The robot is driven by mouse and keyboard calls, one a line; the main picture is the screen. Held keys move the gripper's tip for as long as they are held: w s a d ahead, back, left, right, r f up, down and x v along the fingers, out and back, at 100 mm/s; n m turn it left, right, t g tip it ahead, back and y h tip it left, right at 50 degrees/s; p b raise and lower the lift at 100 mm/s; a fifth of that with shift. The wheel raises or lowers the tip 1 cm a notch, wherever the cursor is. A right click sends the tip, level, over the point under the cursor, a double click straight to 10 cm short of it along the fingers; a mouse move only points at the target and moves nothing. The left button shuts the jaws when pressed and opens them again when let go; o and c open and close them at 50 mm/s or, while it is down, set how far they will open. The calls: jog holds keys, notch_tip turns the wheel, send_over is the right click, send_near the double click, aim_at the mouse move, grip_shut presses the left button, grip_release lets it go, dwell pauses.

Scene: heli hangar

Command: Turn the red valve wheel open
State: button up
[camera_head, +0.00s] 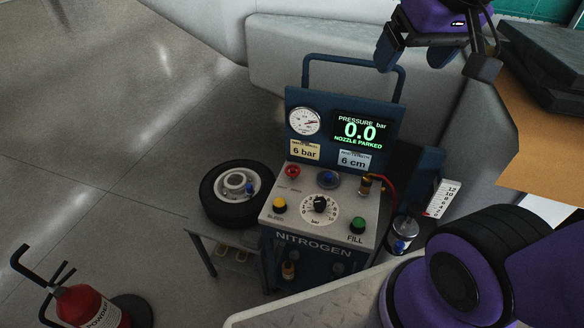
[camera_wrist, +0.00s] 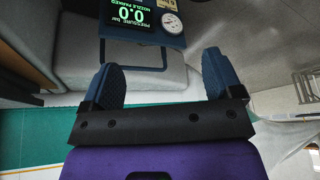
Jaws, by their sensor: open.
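The small red valve wheel (camera_head: 292,171) sits on the sloped grey panel of the nitrogen cart (camera_head: 273,213), at the panel's upper left, below the 6 bar label. My gripper (camera_head: 434,60) is at the top right in the head view, above and to the right of the cart, well apart from the red wheel. Its two blue fingers are spread, with nothing between them. In the wrist view the gripper (camera_wrist: 163,75) points toward the cart's display (camera_wrist: 132,14), which appears upside down. The red wheel cannot be seen in the wrist view.
The panel also holds a black dial (camera_head: 320,204), a yellow button (camera_head: 279,205), a green button (camera_head: 358,225) and a red hose (camera_head: 384,187). A blue handle (camera_head: 353,61) rises behind the display.

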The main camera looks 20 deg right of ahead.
jog(key=w+a+f+m+g, duration=0.15)
jog(key=w+f, duration=0.25)
jog(key=w, duration=0.9)
jog(key=m+g, duration=0.3)
jog(key=m, duration=0.2)
send_over(293, 169)
notch_tip(293, 169, down, 36)
jog(key=f, duration=0.1)
notch_tip(293, 169, down, 11)
jog(key=shift+r, duration=0.1)
jog(key=c, duration=0.9)
